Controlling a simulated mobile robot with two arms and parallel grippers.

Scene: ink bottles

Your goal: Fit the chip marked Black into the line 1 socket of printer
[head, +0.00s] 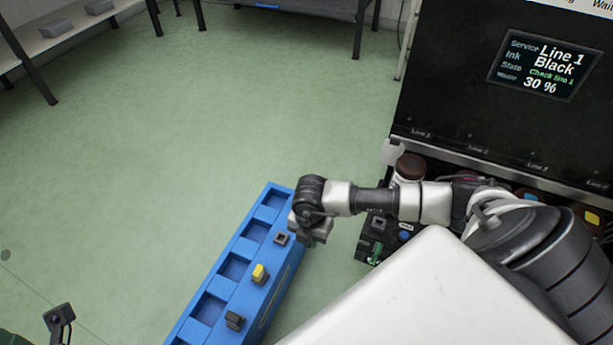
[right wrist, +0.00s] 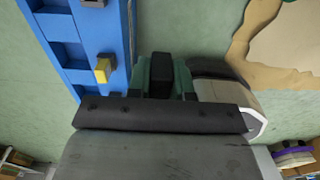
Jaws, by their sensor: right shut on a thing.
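My right gripper (head: 312,236) is over the right edge of the blue rack. In the right wrist view it (right wrist: 160,90) is shut on a small black chip (right wrist: 160,70) between greenish fingers; no marking on the chip is readable. The dark printer (head: 450,100) stands at the right, its screen (head: 543,66) reading Line 1, Black, Check line 1, 30 %. The Line 1 label (head: 421,133) is leftmost on its ledge. My right arm covers much of the area below, and I cannot make out the line 1 socket. My left gripper is not identifiable.
The blue rack (head: 205,308) has several recesses, with a yellow chip (head: 259,274) and two dark chips (head: 281,239) (head: 234,321) along it. A brown-capped bottle (head: 410,168) stands below the Line 1 label.

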